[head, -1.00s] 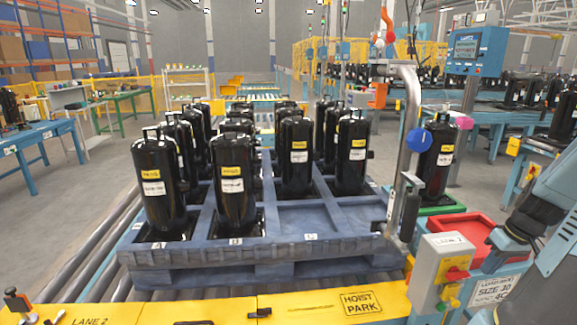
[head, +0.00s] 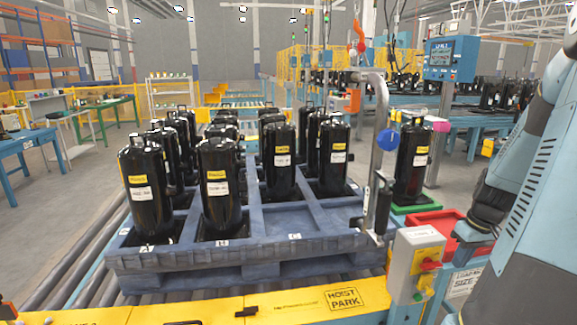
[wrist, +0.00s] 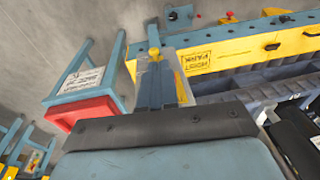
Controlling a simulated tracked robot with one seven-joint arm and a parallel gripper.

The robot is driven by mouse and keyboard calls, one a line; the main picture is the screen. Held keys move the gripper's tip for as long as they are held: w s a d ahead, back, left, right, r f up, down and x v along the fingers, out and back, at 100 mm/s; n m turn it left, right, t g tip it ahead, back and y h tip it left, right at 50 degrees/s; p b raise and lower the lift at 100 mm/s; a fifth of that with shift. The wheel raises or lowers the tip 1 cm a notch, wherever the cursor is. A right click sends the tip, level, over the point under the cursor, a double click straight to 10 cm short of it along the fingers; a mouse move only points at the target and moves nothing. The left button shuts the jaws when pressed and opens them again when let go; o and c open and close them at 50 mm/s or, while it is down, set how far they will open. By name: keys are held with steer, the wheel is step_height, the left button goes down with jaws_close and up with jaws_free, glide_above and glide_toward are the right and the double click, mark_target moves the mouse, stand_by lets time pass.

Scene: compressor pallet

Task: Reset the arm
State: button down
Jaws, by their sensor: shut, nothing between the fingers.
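My arm (head: 517,190), pale blue with dark joints, stands raised along the right edge of the head view. Its end is out of that view. In the wrist view, the dark bolted front of my gripper (wrist: 160,125) spans the bottom of the picture, with a pale blue housing behind it. My gripper is shut and empty. It hangs above the floor and station edge, apart from the red tray (wrist: 87,112) and the control box (wrist: 167,72).
A blue pallet (head: 330,242) with several black compressors (head: 220,185) stands on rollers. Close to my arm are the control box (head: 413,265), the red tray (head: 436,222), a compressor on a green tray (head: 411,165) and a grey hoist post (head: 378,130). A yellow ledge (head: 200,308) runs in front.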

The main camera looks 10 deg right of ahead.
steer(key=a+r+h, duration=0.3)
steer(key=a+r, duration=1)
steer(key=a, duration=0.5)
steer(key=s+a+r+t+y, duration=0.2)
steer(key=s+a+r+t, duration=0.2)
steer(key=s+a+r, duration=0.4)
steer(key=shift+s+a+r, duration=0.15)
steer(key=shift+s+a, duration=0.25)
steer(key=shift+a, duration=1.45)
